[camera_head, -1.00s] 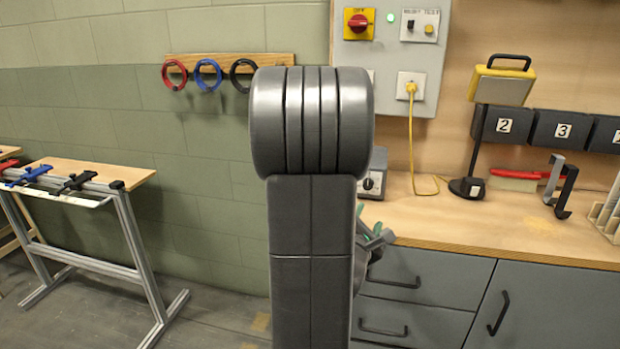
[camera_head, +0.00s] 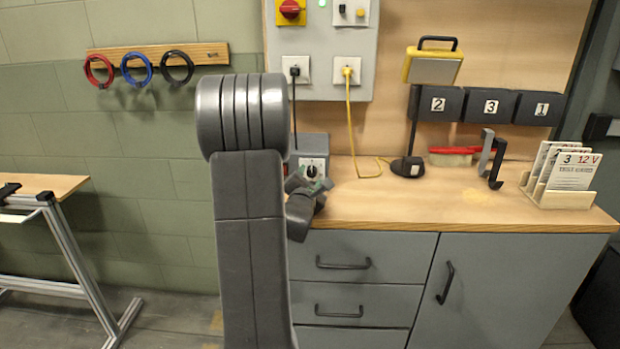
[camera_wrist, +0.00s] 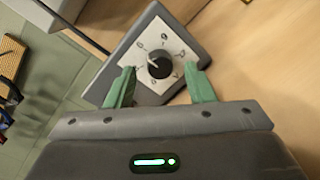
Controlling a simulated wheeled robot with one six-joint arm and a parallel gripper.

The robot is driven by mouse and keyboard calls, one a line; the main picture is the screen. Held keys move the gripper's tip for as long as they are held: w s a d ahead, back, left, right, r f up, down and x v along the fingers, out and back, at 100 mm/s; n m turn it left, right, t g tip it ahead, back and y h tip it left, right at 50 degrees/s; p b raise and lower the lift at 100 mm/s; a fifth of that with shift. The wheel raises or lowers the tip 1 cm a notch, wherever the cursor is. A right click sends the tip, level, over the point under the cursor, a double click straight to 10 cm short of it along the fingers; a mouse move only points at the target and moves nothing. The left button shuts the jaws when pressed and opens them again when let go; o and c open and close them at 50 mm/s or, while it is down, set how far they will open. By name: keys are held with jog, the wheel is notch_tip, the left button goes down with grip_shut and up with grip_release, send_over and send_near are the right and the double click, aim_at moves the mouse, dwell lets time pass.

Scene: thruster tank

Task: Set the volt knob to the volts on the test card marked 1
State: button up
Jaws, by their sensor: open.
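The volt knob (camera_wrist: 159,65) is a round black knob on a white dial plate with marks around it, on a grey box (camera_wrist: 128,88). In the head view the knob (camera_head: 311,171) sits on the box at the counter's left end. My gripper (camera_wrist: 160,88) has green fingers, open, one on each side of the dial in the wrist view; whether they touch anything is unclear. In the head view my gripper (camera_head: 309,187) is just in front of the box. Test cards (camera_head: 568,170) stand in a cream holder at the right; the front one reads 3 and 12 V. Card 1 is not readable.
A wall panel (camera_head: 320,40) with a red switch and plugged cables is above the box. The front counter is clear.

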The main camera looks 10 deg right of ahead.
jog(key=shift+w+d, duration=0.15)
jog(key=shift+w, duration=0.2)
jog(key=c, duration=1)
jog(key=shift+m, duration=0.3)
jog(key=m+b, duration=0.1)
jog(key=m, duration=0.4)
jog(key=shift+y+b, duration=0.3)
jog(key=m+b, duration=0.1)
jog(key=m, duration=0.2)
jog(key=m+b, duration=0.1)
jog(key=m, duration=0.2)
jog(key=shift+d+g+y, duration=0.1)
jog(key=shift+g+y, duration=0.2)
jog(key=shift+r+b, duration=0.1)
jog(key=shift+b, duration=0.2)
